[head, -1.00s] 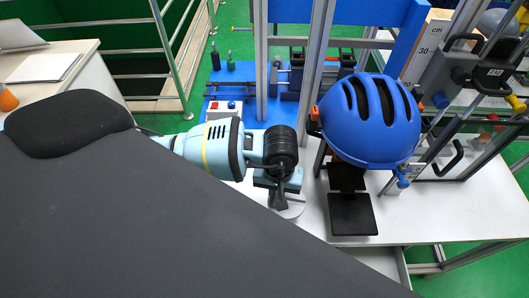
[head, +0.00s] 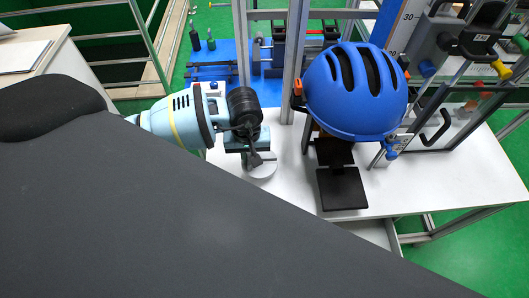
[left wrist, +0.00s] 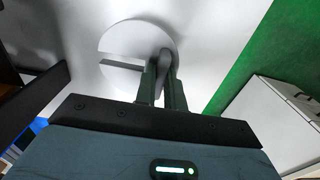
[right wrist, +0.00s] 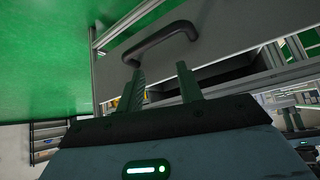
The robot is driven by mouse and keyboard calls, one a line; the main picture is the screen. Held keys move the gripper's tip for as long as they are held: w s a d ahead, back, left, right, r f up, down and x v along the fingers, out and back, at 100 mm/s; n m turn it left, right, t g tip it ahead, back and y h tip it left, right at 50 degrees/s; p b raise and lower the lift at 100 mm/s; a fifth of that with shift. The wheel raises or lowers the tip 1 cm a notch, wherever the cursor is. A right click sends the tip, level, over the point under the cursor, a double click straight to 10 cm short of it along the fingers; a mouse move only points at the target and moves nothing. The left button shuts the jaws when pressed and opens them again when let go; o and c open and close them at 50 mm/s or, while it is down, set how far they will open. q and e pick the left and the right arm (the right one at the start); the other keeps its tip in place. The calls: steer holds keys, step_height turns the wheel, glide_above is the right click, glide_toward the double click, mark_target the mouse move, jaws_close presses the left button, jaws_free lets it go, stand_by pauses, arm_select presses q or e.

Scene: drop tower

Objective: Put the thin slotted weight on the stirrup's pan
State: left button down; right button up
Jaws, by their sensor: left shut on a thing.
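The slotted weight is a pale, thin round disc (left wrist: 125,40) with a slot open to the left in the left wrist view. In the head view the weight (head: 262,172) shows beneath my left gripper (head: 256,158), partly hidden by the fingers. My left gripper (left wrist: 161,65) is shut on a small grey raised piece at the disc's edge. The disc is over the white table; its exact height is unclear. I cannot make out the stirrup's pan with certainty. My right gripper (right wrist: 160,68) is open and empty, outside the head view.
A blue helmet (head: 355,92) hangs over a black plate (head: 342,188) on the white table (head: 290,195), right of the weight. Metal uprights (head: 294,60) stand behind. A dark handle (right wrist: 160,40) on a grey panel is just beyond my right fingers. A large dark surface fills the head view's lower left.

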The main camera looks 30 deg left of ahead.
arm_select(q)
steer(key=a, duration=0.4)
steer(key=shift+w+a+f, duration=0.2)
steer(key=shift+w+a, duration=0.05)
steer(key=shift+a, duration=0.1)
steer(key=shift+w+a, duration=0.1)
steer(key=shift+a, duration=0.55)
arm_select(e)
steer(key=shift+s+f, duration=0.1)
steer(key=shift+f, duration=0.15)
